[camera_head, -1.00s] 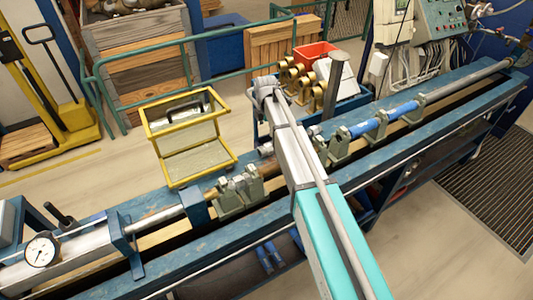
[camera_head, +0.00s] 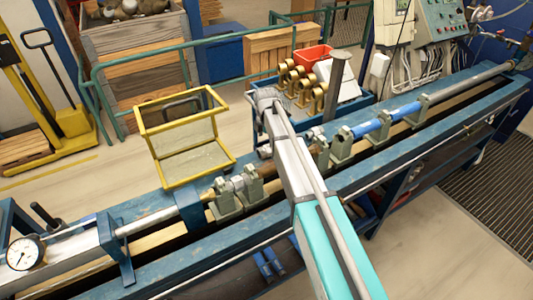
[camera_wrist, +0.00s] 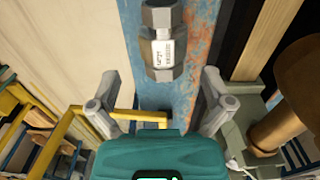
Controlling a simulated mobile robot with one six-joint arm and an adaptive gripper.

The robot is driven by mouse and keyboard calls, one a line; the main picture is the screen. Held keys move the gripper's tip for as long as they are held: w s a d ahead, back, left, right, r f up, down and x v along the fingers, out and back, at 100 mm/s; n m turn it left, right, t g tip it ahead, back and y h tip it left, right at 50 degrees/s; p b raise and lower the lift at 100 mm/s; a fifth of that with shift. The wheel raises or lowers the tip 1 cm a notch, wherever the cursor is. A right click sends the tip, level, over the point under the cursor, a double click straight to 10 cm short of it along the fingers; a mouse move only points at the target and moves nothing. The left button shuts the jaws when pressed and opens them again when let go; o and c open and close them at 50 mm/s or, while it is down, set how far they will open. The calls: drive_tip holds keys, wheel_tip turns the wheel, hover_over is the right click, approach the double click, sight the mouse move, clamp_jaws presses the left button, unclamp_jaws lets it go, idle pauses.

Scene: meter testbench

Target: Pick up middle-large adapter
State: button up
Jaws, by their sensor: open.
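A grey metal adapter with hexagonal ends and a white label (camera_wrist: 162,48) shows at the top of the wrist view, on the worn blue bench surface. My gripper (camera_wrist: 159,82) is open and empty, its two fingers spread wide. The adapter is ahead of the fingertips and roughly centred between them, apart from both. I cannot tell for certain that it is the middle-large one.
A yellow-framed tray (camera_head: 186,136) stands beside the bench (camera_head: 160,214). Clamps (camera_head: 238,194) and a blue pipe section (camera_head: 371,126) line the bench. Brass fittings (camera_head: 303,86) and a red bin (camera_head: 313,56) stand behind it. A brass cylinder (camera_wrist: 285,115) is near the right finger.

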sight(267, 146)
idle(0.3)
drive_tip(key=shift+s+d+f+b, duration=0.1)
drive_tip(key=shift+f+b, duration=1.2)
drive_tip(key=shift+d+f+b, duration=0.1)
drive_tip(key=shift+f+b, duration=1.2)
drive_tip(key=c, duration=1.3)
